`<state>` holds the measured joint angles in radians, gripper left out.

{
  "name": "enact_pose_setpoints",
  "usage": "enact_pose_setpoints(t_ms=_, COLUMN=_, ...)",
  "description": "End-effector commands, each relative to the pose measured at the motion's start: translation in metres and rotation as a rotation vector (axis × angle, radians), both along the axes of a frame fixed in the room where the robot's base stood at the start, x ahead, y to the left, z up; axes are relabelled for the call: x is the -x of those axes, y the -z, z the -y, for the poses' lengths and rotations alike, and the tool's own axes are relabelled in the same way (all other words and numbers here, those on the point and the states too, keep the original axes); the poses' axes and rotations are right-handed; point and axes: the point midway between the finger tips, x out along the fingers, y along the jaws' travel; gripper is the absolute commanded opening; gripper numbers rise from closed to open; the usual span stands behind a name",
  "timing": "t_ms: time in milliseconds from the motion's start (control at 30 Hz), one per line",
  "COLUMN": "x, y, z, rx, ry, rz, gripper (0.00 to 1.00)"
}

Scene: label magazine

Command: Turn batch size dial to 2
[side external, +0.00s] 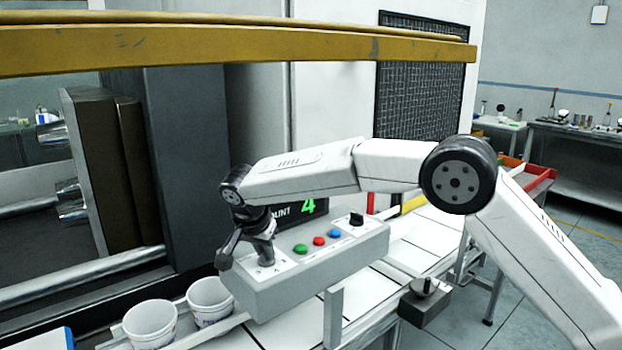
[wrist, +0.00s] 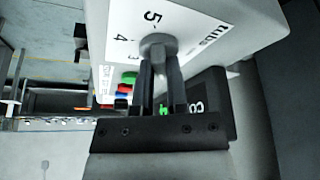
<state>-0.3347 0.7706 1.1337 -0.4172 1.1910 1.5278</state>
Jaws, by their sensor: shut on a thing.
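The batch size dial (wrist: 158,42) is a grey knob on a white plate printed with numbers; 5, 4 and part of a 3 show in the wrist view. My gripper (wrist: 159,66) is shut on the dial, with one finger on each side of it. In the side view my gripper (side external: 246,250) stands over the left end of the grey control box (side external: 300,284) and mostly hides the dial. Which number the dial points to cannot be told. A black display (side external: 308,207) behind the box reads a green 4 beside the word "COUNT", partly hidden.
Green (side external: 300,249), red (side external: 319,241) and blue (side external: 334,234) buttons and a black knob (side external: 356,218) sit right of the dial. Two white cups (side external: 150,323) stand at the lower left. A yellow rail (side external: 230,50) crosses above.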

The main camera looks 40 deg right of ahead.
Motion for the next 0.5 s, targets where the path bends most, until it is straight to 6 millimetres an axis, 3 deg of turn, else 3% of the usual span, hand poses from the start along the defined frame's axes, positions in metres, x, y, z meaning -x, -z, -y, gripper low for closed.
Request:
enact_pose_setpoints(t_ms=333, x=-0.0003, y=-0.0009, z=-0.0003, rx=-0.002, ry=0.002, rz=0.002, gripper=0.00)
enact_pose_setpoints(t_ms=367, x=-0.0003, y=-0.0009, z=-0.0003, rx=-0.002, ry=0.002, rz=0.002, gripper=0.27)
enact_pose_setpoints(t_ms=400, x=-0.0003, y=-0.0009, z=-0.0003, rx=-0.002, ry=0.002, rz=0.002, gripper=0.40)
enact_pose_setpoints(t_ms=433, x=-0.0003, y=-0.0009, z=-0.0002, rx=-0.002, ry=0.002, rz=0.002, gripper=0.49)
enact_pose_setpoints(t_ms=500, x=-0.0002, y=-0.0007, z=-0.0002, rx=-0.002, ry=0.001, rz=0.001, gripper=0.53)
